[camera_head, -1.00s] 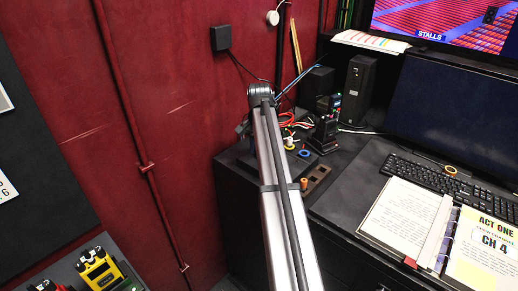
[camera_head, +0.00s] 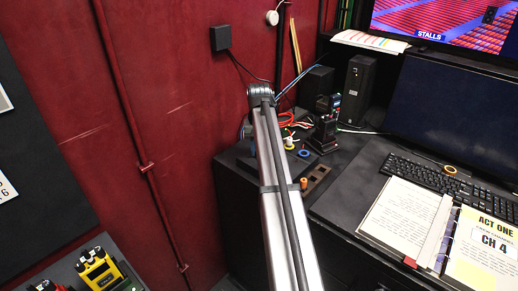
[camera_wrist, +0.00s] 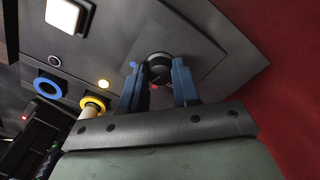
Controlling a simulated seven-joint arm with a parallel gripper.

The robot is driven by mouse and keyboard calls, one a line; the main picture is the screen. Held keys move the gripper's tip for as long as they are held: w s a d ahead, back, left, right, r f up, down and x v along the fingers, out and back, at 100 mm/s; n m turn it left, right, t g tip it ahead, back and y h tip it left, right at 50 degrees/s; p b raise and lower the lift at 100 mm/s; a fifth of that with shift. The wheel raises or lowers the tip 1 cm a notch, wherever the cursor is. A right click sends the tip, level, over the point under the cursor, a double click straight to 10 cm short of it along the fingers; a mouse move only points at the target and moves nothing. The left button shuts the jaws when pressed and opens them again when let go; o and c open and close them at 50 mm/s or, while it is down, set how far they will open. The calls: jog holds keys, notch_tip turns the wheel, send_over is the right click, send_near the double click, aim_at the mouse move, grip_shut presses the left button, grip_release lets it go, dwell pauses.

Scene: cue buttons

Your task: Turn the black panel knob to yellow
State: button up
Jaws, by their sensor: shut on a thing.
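The black round knob (camera_wrist: 159,66) is on a dark grey panel (camera_wrist: 205,30) in the wrist view. My gripper (camera_wrist: 159,76) has blue fingers, one on each side of the knob, shut on it. A small blue mark (camera_wrist: 132,64) shows left of the knob and a small red mark (camera_wrist: 154,87) just below it. I see no yellow mark by the knob; the fingers may cover it. In the head view my arm hides the knob and the fingertips.
Left of the knob in the wrist view are a white lit button (camera_wrist: 62,15), a blue ring (camera_wrist: 48,87), a yellow ring (camera_wrist: 94,103) and a small lit lamp (camera_wrist: 103,84). The red wall (camera_wrist: 295,70) is close on the right. A keyboard (camera_head: 436,178) lies farther right.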

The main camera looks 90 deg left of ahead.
jog(key=shift+a, duration=0.1)
dwell(0.3)
jog(key=o, duration=1.1)
jog(key=shift+c, duration=0.2)
notch_tip(320, 180, up, 14)
